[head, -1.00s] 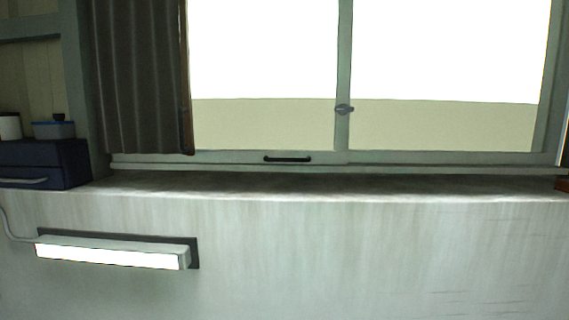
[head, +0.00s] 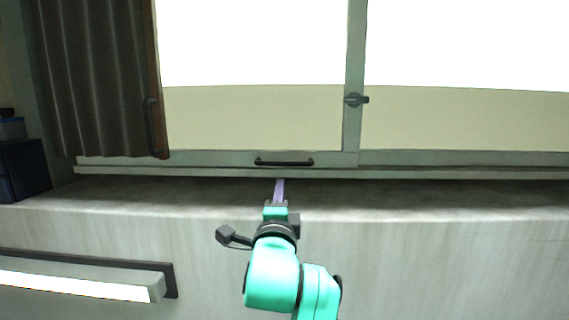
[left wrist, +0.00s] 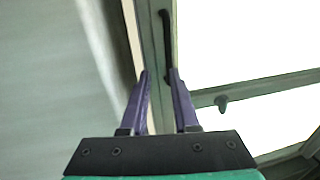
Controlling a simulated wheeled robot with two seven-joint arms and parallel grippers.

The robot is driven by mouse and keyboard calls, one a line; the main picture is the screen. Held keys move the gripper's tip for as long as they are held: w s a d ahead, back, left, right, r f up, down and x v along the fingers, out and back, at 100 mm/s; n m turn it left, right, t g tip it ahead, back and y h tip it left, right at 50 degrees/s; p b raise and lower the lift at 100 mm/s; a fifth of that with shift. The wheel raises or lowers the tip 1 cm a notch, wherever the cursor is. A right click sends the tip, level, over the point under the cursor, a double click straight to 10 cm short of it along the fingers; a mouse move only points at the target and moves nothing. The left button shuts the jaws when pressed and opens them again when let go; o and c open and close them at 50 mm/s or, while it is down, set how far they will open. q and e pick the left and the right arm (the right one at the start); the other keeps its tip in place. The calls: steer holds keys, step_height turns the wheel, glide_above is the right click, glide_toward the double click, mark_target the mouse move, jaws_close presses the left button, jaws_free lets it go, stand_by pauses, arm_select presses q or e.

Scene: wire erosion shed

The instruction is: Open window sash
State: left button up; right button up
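The window sash (head: 215,158) is a grey-green framed pane with a dark bar handle (head: 284,162) on its bottom rail. A small dark latch (head: 356,99) sits on the upright between the two panes. My left gripper (head: 279,183) is over the sill, just below and short of the handle. In the left wrist view, its two purple fingers (left wrist: 160,72) are apart with nothing between them. The handle (left wrist: 167,45) lies beyond the fingertips, and the latch also shows there (left wrist: 222,103). My right gripper is not in view.
A dark pleated curtain (head: 95,75) with a wooden edge and its own handle covers the window's left side. The sill (head: 430,195) is bare. A lit lamp (head: 80,284) is on the wall below left. A dark blue box (head: 20,170) stands at the far left.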

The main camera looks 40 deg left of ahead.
mark_target(283, 163)
arm_select(q)
steer(key=shift+w+a+r+p, duration=0.2)
steer(key=shift+w+r+p, duration=0.1)
steer(key=shift+r+p, duration=0.15)
steer(key=shift+w+a+r+p, duration=0.2)
steer(key=shift+w+r+p, duration=0.1)
steer(key=shift+r, duration=0.25)
steer(key=shift+w+a+r+p, duration=0.9)
steer(key=shift+w+p, duration=0.05)
steer(key=shift+w, duration=0.15)
steer(key=x, duration=0.2)
steer(key=f+p+x, duration=0.1)
steer(key=x, duration=0.2)
steer(key=shift+w+a, duration=0.1)
steer(key=shift+w, duration=0.1)
steer(key=shift+w+a+f+p, duration=0.15)
steer(key=shift+w+a+p, duration=0.3)
steer(key=shift+w+a, duration=0.4)
steer(key=shift+d, duration=0.2)
steer(key=shift+s+d, duration=0.15)
jaws_close()
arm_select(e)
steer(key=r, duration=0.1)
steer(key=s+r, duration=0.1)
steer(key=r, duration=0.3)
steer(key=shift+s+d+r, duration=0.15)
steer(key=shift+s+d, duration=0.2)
